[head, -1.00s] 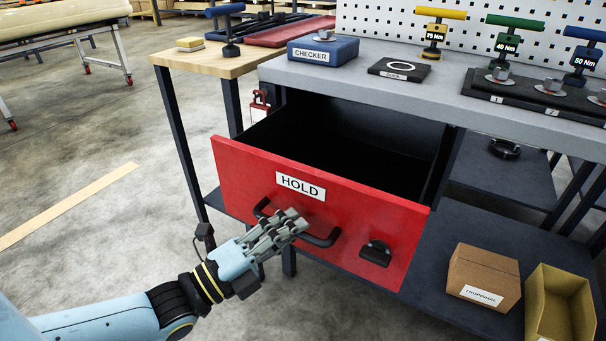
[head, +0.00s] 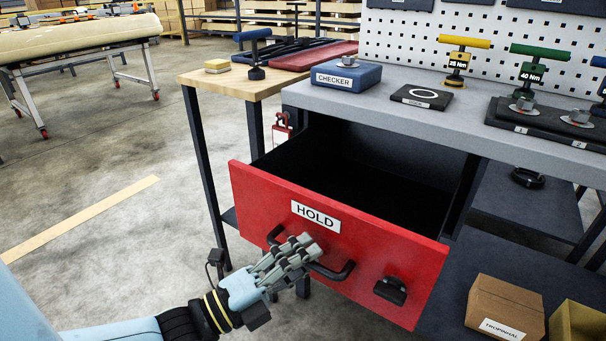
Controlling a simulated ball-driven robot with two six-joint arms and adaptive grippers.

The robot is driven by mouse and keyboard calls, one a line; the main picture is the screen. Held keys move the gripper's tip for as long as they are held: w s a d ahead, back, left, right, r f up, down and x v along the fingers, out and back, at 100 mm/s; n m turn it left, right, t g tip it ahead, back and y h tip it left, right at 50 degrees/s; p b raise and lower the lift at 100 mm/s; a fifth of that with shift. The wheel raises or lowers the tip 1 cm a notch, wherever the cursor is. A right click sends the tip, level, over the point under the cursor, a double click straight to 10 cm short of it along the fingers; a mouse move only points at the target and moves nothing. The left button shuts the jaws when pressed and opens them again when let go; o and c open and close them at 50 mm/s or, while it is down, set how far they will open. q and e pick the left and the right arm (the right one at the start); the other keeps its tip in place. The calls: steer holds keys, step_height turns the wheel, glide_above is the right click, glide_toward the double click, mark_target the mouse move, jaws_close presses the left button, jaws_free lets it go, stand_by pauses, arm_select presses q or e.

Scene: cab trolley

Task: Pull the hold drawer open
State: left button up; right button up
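The red hold drawer (head: 245,190) stands well out from under the grey bench, and its dark inside looks empty. Its front carries a white HOLD label (head: 316,216) and a black bar handle (head: 343,272). My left gripper (head: 306,252) is at the handle, its fingers over the bar's middle and hiding that part. I cannot tell whether the fingers are closed around the bar. A black latch (head: 391,290) sits on the drawer front right of the handle. My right gripper is out of view.
A cardboard box (head: 505,308) sits on the lower shelf at right.

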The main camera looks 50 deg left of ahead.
arm_select(q)
steer(key=v, duration=1.2)
